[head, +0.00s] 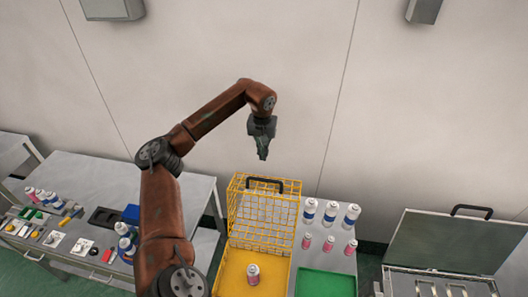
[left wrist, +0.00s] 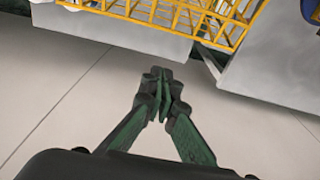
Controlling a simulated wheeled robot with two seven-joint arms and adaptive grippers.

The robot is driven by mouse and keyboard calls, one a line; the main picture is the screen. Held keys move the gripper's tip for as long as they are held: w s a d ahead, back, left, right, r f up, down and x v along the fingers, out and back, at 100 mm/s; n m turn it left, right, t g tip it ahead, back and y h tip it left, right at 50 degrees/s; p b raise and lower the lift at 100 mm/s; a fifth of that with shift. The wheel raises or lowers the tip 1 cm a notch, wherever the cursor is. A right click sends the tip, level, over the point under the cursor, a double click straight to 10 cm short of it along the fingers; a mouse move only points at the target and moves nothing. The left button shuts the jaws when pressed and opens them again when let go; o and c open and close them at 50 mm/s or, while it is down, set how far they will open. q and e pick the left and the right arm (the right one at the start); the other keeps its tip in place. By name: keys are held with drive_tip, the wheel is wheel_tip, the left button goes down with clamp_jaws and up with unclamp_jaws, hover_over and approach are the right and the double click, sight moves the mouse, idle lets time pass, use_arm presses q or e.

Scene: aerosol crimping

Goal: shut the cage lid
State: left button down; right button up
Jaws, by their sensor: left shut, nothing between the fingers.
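The yellow wire cage has its lid (head: 262,213) raised, standing up at the back, with a black handle (head: 278,182) at its top edge. The yellow cage base (head: 233,272) is open in front of it, and a white and pink can (head: 253,276) stands upright inside. My left gripper (head: 263,157) is shut and empty, pointing down above the raised lid and apart from it. In the left wrist view its fingertips (left wrist: 163,80) are together, and yellow wire mesh (left wrist: 160,12) shows beyond them at the top. My right gripper is not in view.
A green tray (head: 325,284) and several cans (head: 331,212) stand right of the cage. A grey box with an open lid (head: 445,242) is at the far right. A bench (head: 85,180) with cans and small parts is at left. The wall (head: 310,70) is behind.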

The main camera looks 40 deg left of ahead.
use_arm(q)
wheel_tip(320, 180, down, 6)
drive_tip(key=s+d+p, duration=0.2)
drive_tip(key=shift+s+r+p, duration=0.2)
drive_tip(key=shift+s+p, duration=0.05)
drive_tip(key=shift+p, duration=0.05)
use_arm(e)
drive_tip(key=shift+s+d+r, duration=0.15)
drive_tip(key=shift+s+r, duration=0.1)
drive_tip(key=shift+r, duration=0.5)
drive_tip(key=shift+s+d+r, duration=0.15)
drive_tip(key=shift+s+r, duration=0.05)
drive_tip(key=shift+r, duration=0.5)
